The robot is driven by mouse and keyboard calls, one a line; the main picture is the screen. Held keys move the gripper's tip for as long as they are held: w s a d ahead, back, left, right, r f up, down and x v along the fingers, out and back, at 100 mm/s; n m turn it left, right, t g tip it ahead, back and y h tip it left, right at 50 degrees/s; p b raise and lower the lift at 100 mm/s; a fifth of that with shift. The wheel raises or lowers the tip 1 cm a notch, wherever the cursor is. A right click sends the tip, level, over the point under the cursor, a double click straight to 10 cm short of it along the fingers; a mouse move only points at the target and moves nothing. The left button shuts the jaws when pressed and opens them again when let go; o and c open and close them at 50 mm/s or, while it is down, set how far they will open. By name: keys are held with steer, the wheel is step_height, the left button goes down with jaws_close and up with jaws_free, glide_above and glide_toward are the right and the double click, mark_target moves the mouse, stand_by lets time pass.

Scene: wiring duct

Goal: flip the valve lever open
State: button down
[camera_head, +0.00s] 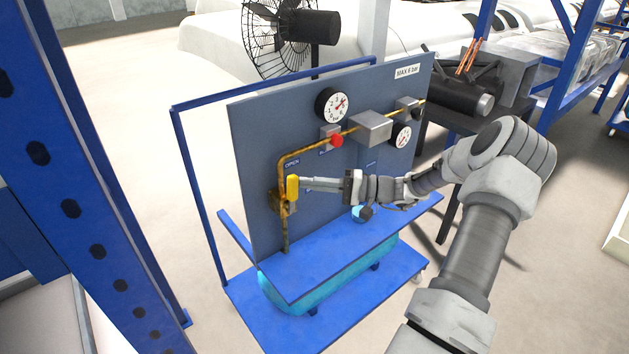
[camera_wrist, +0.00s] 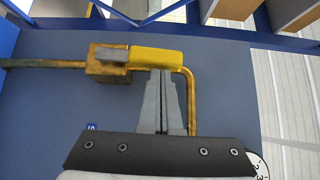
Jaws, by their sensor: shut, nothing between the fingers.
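In the wrist view the lever (camera_wrist: 157,56) extends right from the brass valve body (camera_wrist: 107,66), along the pipe's run. My gripper (camera_head: 304,184) is to the right of the lever, with its fingers pointing at it. In the wrist view my gripper (camera_wrist: 162,72) is shut and empty, its fingertips at the lever's lower edge. I cannot tell whether they touch it.
The panel (camera_head: 258,130) carries gauges (camera_head: 332,105), a red knob (camera_head: 337,140) and a grey box (camera_head: 371,127). A blue shelf (camera_head: 340,250) juts out below. A blue perforated post (camera_head: 70,208) stands at the left. A black fan (camera_head: 290,28) is behind.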

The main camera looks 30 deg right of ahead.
steer(key=shift+a+r+n+h, duration=0.15)
steer(key=shift+a+n+h, duration=0.15)
stand_by(0.5)
steer(key=shift+s, duration=0.1)
